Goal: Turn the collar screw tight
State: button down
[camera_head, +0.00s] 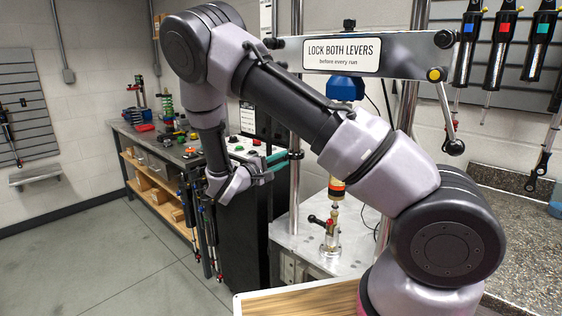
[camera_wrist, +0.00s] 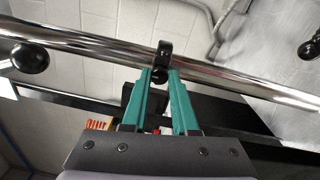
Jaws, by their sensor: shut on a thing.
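A black collar (camera_wrist: 165,48) sits around the chrome column (camera_wrist: 95,45) in the wrist view. Its screw (camera_wrist: 159,76) shows as a small dark piece between my fingertips, mostly hidden by them. My gripper (camera_wrist: 160,73) has two teal fingers that close in on this screw and are shut on it. In the head view my gripper (camera_head: 284,157) reaches the left chrome column (camera_head: 295,190) from the left. The collar (camera_head: 297,155) is small and dark there. How tight the screw is cannot be seen.
A crossbeam with a sign (camera_head: 341,55) and a black ball-ended lever (camera_head: 449,125) spans the columns above. A black ball knob (camera_wrist: 30,58) is at the left in the wrist view. A dark cabinet (camera_head: 243,235) stands below my gripper. The floor (camera_head: 100,265) at left is clear.

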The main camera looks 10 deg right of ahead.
jog(key=c, duration=0.7)
grip_release()
jog(key=v, duration=1.1)
jog(key=shift+d, duration=0.1)
